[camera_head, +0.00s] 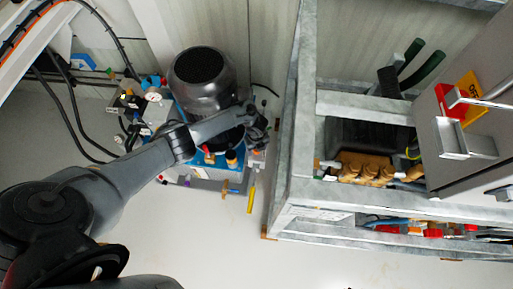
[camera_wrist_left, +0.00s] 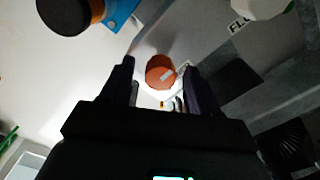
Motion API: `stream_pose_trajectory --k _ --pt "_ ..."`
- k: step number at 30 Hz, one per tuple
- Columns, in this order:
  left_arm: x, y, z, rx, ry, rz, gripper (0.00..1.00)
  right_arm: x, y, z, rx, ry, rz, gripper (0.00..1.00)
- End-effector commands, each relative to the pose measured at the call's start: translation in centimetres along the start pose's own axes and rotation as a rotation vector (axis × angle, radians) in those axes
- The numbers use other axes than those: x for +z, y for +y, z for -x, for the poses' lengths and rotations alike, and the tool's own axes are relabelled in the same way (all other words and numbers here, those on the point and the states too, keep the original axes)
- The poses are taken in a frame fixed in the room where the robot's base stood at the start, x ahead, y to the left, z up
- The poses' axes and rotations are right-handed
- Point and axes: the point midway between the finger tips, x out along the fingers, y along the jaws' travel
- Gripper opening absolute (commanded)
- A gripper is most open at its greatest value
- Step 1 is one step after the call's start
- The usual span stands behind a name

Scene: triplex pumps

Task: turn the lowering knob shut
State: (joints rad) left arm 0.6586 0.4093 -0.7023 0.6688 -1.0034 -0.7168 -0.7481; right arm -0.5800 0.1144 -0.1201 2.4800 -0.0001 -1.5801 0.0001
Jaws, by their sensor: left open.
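An orange-red round knob (camera_wrist_left: 158,70) with a pale mark on its face shows in the left wrist view. Which knob is the lowering knob I cannot tell for sure. My left gripper (camera_wrist_left: 160,78) is open, with one finger on each side of that knob in the picture; I cannot tell whether they touch it. In the head view my left gripper (camera_head: 258,128) is at the right side of the blue pump unit (camera_head: 236,186), below the dark motor (camera_head: 199,75). My own arm and gripper hide part of the unit there. My right gripper is not in view.
In the wrist view a dark knob with an orange band (camera_wrist_left: 98,10) is at upper left and a whitish part (camera_wrist_left: 262,8) at upper right. In the head view a grey metal frame (camera_head: 297,130) stands close right of the gripper. The floor (camera_head: 190,235) in front is clear.

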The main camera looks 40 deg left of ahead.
Motion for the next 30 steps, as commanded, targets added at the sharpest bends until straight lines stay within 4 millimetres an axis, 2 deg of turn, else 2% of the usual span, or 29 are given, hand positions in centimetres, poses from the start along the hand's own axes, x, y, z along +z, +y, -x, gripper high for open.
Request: stream_pose_trajectory --k 5,18,24,30 --pt "0.1 -0.1 1.5 -0.002 -0.001 -0.001 0.61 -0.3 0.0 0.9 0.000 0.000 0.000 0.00" --pt "0.1 0.0 8.7 -0.001 -0.002 -0.001 0.61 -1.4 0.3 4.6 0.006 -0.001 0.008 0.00" --pt "0.0 0.0 10.4 0.000 0.000 -0.002 0.61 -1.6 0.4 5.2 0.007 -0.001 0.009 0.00" --pt "0.0 0.0 10.8 0.000 0.000 0.000 0.61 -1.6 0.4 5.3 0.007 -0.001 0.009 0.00"
